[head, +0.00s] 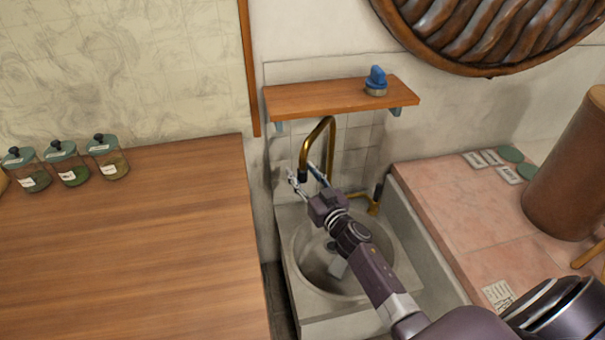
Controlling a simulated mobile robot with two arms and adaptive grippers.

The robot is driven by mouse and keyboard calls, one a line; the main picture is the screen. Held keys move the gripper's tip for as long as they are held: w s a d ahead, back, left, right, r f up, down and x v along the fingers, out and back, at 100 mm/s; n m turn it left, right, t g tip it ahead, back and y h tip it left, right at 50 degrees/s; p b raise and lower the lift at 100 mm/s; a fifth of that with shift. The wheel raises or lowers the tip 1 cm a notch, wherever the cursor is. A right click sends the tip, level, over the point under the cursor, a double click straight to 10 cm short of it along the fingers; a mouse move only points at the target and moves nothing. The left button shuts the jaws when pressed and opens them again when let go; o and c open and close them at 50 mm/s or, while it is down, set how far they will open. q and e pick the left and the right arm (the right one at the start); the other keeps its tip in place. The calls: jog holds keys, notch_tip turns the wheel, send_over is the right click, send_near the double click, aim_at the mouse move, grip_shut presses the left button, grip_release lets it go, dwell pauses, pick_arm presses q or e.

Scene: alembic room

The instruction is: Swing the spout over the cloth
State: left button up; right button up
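The brass spout (331,135) arches up behind the stone basin (297,255) and bends down toward the left, ending in a dark tip. My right gripper (304,176) reaches in from the lower right, over the back of the basin. Its two fingers are spread apart, one on each side of the spout's lower end as seen from here; I cannot tell whether they touch it. A small pale grey piece (338,268) shows inside the basin, partly behind my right arm; I cannot tell whether it is the cloth. My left gripper is out of view.
A wooden shelf (325,97) with a blue-topped item (376,80) hangs above the spout. A wooden counter (130,240) with several jars (68,165) is at the left. A pink tiled counter (460,215) with a brown cylinder (568,170) is at the right.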

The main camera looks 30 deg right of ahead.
jog(key=shift+c, duration=0.2)
grip_shut()
jog(key=shift+s+d, duration=0.1)
jog(key=shift+s, duration=0.05)
jog(key=shift+s+d+n+y+p, duration=0.35)
jog(key=shift+s+n+y+p, duration=0.05)
jog(key=shift+y, duration=0.3)
jog(key=s+d+n+y, duration=0.1)
jog(key=s+d+y, duration=0.1)
jog(key=d, duration=0.4)
jog(key=s+d+n+g+y, duration=0.1)
jog(key=s+d+n+y, duration=0.1)
jog(key=s+d, duration=0.3)
jog(key=shift+s+d+y, duration=0.25)
jog(key=shift+d+y, duration=0.2)
jog(key=shift+y, duration=0.15)
